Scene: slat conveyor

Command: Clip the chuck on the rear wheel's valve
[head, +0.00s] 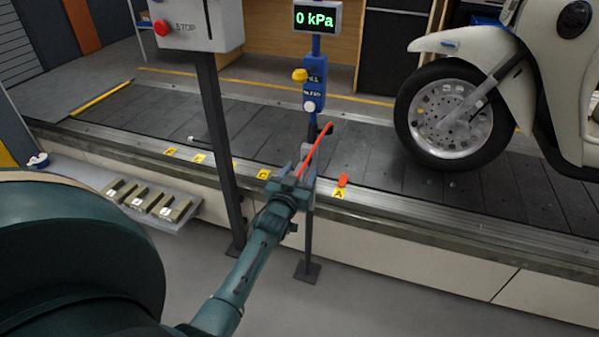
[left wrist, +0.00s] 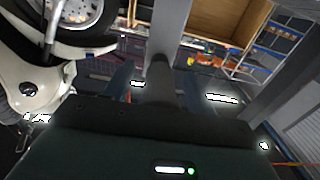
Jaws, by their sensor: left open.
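My left gripper (head: 303,168) is open at the thin stand in the middle of the head view. A red hose-like strip (head: 316,150) rises from between its fingers to a dark end piece (head: 327,129) on the stand. In the left wrist view a dark round-ended piece (left wrist: 158,82) lies between the blurred fingers (left wrist: 157,90); I cannot tell whether it is the chuck. A scooter wheel (head: 450,118) with a dark tyre is at the right, apart from the gripper. Its valve is too small to make out. My right gripper is not in view.
The blue post box (head: 314,82) carries a yellow and a white knob under a display (head: 317,18) reading 0 kPa. A STOP panel post (head: 219,150) stands left of my gripper. The slat conveyor (head: 240,125) runs behind. An orange block (head: 343,180) sits by label A.

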